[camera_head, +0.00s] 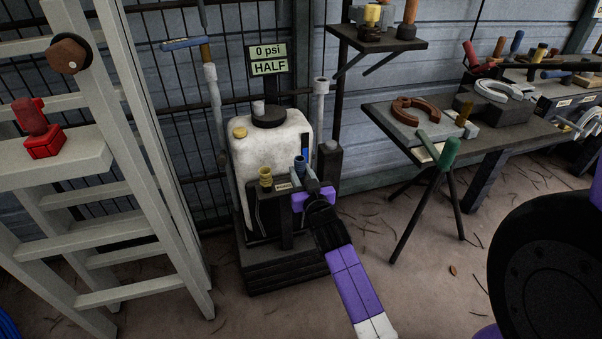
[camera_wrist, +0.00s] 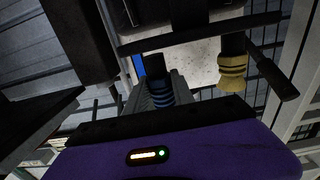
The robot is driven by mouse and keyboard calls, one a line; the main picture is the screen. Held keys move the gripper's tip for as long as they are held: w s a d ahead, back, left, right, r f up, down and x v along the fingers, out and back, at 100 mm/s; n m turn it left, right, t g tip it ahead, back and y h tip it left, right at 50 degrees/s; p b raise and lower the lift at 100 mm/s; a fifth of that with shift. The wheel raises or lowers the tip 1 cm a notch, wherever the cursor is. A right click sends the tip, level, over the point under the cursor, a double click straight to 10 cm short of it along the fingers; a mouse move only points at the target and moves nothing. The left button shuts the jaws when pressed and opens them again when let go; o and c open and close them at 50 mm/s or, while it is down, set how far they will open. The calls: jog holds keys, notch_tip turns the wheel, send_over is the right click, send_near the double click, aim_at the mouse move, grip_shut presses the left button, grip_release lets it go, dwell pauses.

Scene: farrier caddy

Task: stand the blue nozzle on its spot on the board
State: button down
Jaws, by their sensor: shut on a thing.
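The blue nozzle (camera_head: 300,164) is upright at the right part of the small dark board (camera_head: 268,191) on the front of the white tank. My purple gripper (camera_head: 312,190) is shut on it from the front right. In the wrist view the blue nozzle (camera_wrist: 157,92) shows as blue ridges by the grey ribbed finger (camera_wrist: 176,88). I cannot tell whether its base touches the board; the gripper hides it. A yellow nozzle (camera_head: 265,177) stands on the board to the left, and it also shows in the wrist view (camera_wrist: 235,72).
The white tank (camera_head: 255,150) stands right behind the board, with a sign (camera_head: 268,60) above. Upright posts flank it. A pale ladder (camera_head: 130,150) is at left, with a red object (camera_head: 40,130) on it. A cluttered workbench (camera_head: 480,140) is at right. Floor in front is mostly clear.

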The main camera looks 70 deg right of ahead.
jog(key=shift+f+b, duration=0.5)
jog(key=shift+b, duration=0.05)
dwell(0.5)
jog(key=c, duration=1)
grip_release()
jog(key=p+v, duration=0.2)
jog(key=v, duration=0.5)
jog(key=shift+s+a, duration=0.25)
jog(key=shift+a, duration=0.1)
